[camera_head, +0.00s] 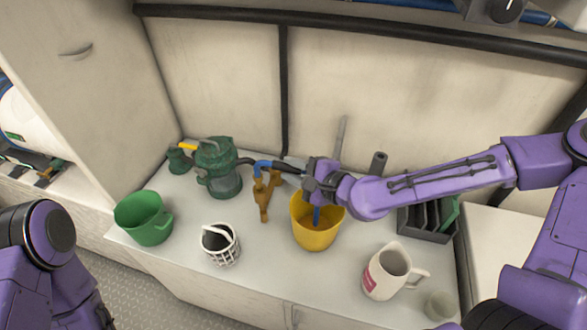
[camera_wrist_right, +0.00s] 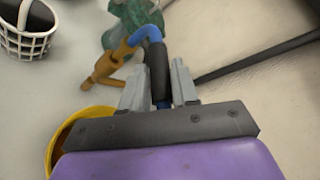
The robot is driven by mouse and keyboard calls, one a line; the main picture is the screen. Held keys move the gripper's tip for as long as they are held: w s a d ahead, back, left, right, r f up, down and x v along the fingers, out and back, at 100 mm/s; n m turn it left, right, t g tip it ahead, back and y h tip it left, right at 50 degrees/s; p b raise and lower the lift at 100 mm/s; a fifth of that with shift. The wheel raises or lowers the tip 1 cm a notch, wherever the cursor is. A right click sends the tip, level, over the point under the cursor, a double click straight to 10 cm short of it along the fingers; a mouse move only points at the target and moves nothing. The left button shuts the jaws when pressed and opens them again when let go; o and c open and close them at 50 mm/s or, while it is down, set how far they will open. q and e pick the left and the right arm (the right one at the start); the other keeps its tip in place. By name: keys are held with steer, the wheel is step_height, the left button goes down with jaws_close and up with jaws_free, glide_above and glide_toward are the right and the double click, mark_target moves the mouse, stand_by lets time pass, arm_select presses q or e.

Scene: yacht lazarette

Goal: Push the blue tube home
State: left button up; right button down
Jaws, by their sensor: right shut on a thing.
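The blue tube (camera_head: 264,163) has a black sleeve and bends down at its left end to a brown fitting (camera_head: 265,195) beside the green pump (camera_head: 218,168). My right gripper (camera_head: 306,178) is shut on the tube's black sleeve. In the right wrist view, its two grey fingers (camera_wrist_right: 158,88) stand either side of the black sleeve, and the blue bend (camera_wrist_right: 150,35) runs beyond it to the brown fitting (camera_wrist_right: 112,65). How deep the tube sits in the fitting is unclear. A blue length (camera_head: 316,214) hangs below the gripper into the yellow bucket (camera_head: 314,238). My left gripper is out of view.
A green bucket (camera_head: 145,218) and a white basket (camera_head: 221,246) stand to the left on the white counter. A white mug (camera_head: 391,272), a small cup (camera_head: 440,305) and a dark rack (camera_head: 426,220) stand to the right. A wall rises behind.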

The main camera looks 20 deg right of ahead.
steer(key=shift+f+b, duration=1.85)
steer(key=shift+f, duration=0.2)
steer(key=c, duration=0.8)
jaws_free()
steer(key=shift+r, duration=0.1)
steer(key=shift+s+d, duration=0.1)
steer(key=p+v, duration=1)
steer(key=p, duration=0.2)
steer(key=shift+s, duration=0.15)
